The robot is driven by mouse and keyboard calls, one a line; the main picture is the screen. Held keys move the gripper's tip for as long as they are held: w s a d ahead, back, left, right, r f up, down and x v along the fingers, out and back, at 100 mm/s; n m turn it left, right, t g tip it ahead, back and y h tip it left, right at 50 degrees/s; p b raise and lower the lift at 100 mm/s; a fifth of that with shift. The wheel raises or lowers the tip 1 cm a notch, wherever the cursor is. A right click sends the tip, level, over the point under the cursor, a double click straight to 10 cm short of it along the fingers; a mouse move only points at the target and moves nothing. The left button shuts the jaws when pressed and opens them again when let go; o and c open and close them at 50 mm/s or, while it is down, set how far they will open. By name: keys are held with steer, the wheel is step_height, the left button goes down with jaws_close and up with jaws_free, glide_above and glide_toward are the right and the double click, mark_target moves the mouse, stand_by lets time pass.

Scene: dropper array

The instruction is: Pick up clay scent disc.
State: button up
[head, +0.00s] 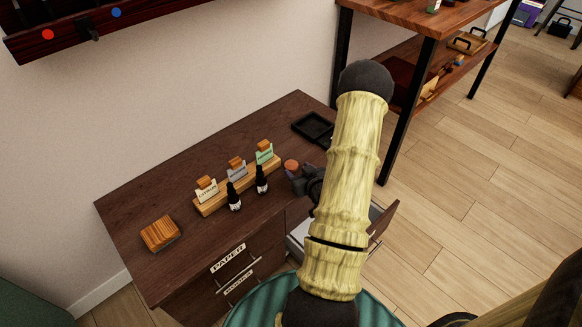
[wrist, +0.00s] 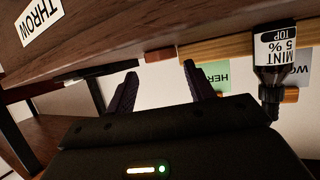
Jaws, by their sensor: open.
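A small round reddish-brown disc, apparently the clay scent disc (head: 291,166), is on the dark wooden desk, right of the card rack. My gripper (head: 303,180) is close beside it in the head view, partly hidden by my arm. In the wrist view my gripper (wrist: 160,69) is open, with its two dark fingers apart and nothing held between them. A reddish-brown edge, likely the disc (wrist: 160,55), shows just beyond the gap between the fingertips. I cannot tell whether the fingers touch it.
Two dark dropper bottles (head: 234,197) stand before the wooden card rack (head: 210,205). One mint bottle (wrist: 272,60) is close on the right in the wrist view. A black tray (head: 313,126) lies behind, wooden coasters (head: 160,233) at left. A drawer (head: 382,220) is open.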

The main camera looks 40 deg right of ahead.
mark_target(292, 165)
steer(key=b+x, duration=0.1)
steer(key=x, duration=0.3)
steer(key=shift+w, duration=0.15)
steer(key=c, duration=0.7)
